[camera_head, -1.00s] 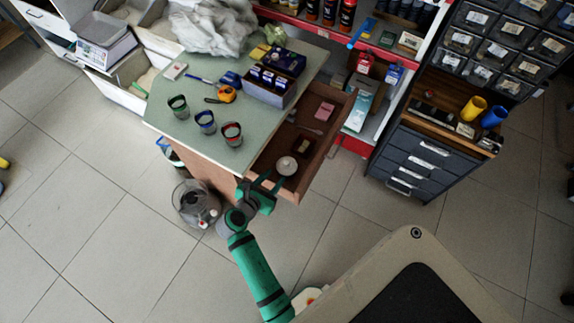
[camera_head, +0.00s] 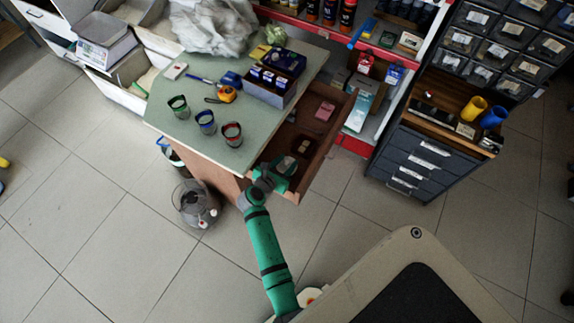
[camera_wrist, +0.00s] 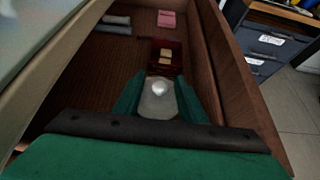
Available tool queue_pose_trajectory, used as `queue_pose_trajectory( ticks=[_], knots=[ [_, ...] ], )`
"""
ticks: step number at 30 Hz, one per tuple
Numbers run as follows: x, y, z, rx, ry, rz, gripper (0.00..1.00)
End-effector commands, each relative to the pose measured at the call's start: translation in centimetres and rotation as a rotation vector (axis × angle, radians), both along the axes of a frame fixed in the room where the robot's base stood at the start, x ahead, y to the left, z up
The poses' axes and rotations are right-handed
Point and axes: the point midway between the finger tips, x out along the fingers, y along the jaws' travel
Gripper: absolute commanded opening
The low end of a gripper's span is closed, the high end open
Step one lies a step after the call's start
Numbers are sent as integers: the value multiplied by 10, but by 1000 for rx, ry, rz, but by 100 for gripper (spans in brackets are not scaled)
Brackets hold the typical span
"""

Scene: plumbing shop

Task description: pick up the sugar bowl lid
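The sugar bowl lid, a pale round disc with a shiny knob (camera_wrist: 158,108), lies in the open wooden drawer (camera_head: 322,165). In the wrist view it sits between the two green fingers of my gripper (camera_wrist: 158,92), one on each side. The fingers are apart, and I cannot tell whether they touch the lid's rim. In the head view my gripper (camera_head: 282,172) is over the near end of the drawer and hides the lid.
A small dark red box with tan pieces (camera_wrist: 165,57) lies just beyond the lid. A pink packet (camera_wrist: 167,18) is farther back. The drawer's right wall (camera_wrist: 222,75) is close to my gripper. The green-topped counter (camera_head: 190,135), holding several cups, borders the drawer at left.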

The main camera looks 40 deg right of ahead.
Motion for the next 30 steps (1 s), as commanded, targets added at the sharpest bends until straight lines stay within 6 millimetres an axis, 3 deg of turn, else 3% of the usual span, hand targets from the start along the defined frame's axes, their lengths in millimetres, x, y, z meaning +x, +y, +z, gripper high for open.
queue_pose_trajectory(
  ticks=[8, 13, 14, 30],
  knots=[
    [1, -4, -2, 0, -1, 0, 38],
    [1, -3, -2, 0, -1, 0, 2],
    [1, -3, -2, 0, -1, 0, 0],
    [1, -3, 7, 0, -2, -1, 0]
  ],
)
